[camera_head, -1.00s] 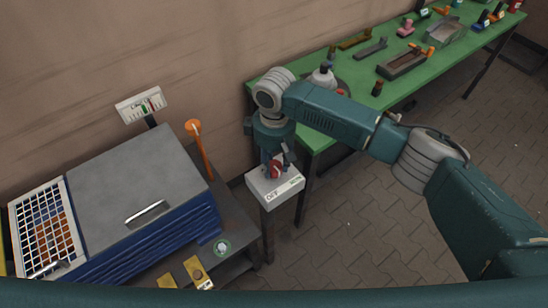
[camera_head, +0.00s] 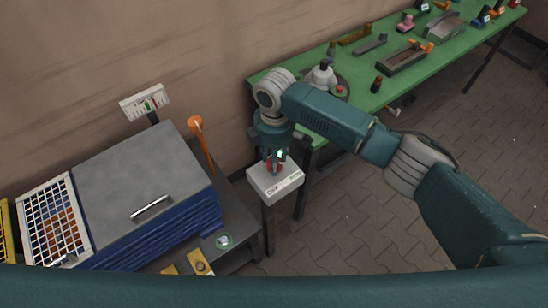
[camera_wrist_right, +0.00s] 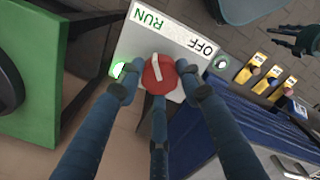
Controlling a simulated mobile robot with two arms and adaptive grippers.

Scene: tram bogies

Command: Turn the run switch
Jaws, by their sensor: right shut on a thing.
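The run switch is a red knob (camera_wrist_right: 160,74) with a white pointer bar on a pale box (camera_wrist_right: 176,30) lettered RUN and OFF. In the wrist view the bar points up the picture, toward the RUN lettering. In the head view the box (camera_head: 275,183) stands on a post beside the green table. My right gripper (camera_head: 274,165) reaches down from above, its fingers closed around the knob (camera_wrist_right: 160,92). A bright green spot (camera_wrist_right: 119,69) shows beside one finger. The fingers hide part of the knob in the head view.
A grey-topped blue cabinet (camera_head: 145,180) and an orange-topped lever (camera_head: 200,140) stand to the left. A ringed button (camera_head: 223,241) lies on the dark bench. The green table (camera_head: 350,85) behind holds several parts. The paved floor at right is clear.

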